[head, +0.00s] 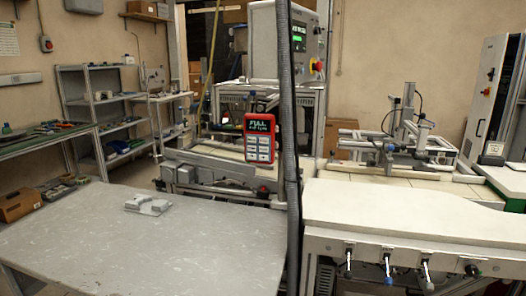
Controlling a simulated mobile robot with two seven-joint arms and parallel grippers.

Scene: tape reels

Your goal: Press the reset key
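A red hand-sized keypad unit (259,138) stands upright near the middle of the head view. Its dark display (259,123) shows "FULL" with a smaller line below. Under the display are several pale keys (259,149) in rows. Their labels are too small to read, so I cannot tell which one is the reset key. Neither of my grippers shows in the head view.
A grey table (130,245) fills the front left, mostly bare, with a small grey block (149,205) on it. A dark ribbed vertical hose (287,120) stands just right of the keypad. A white-topped bench (420,210) is at the right.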

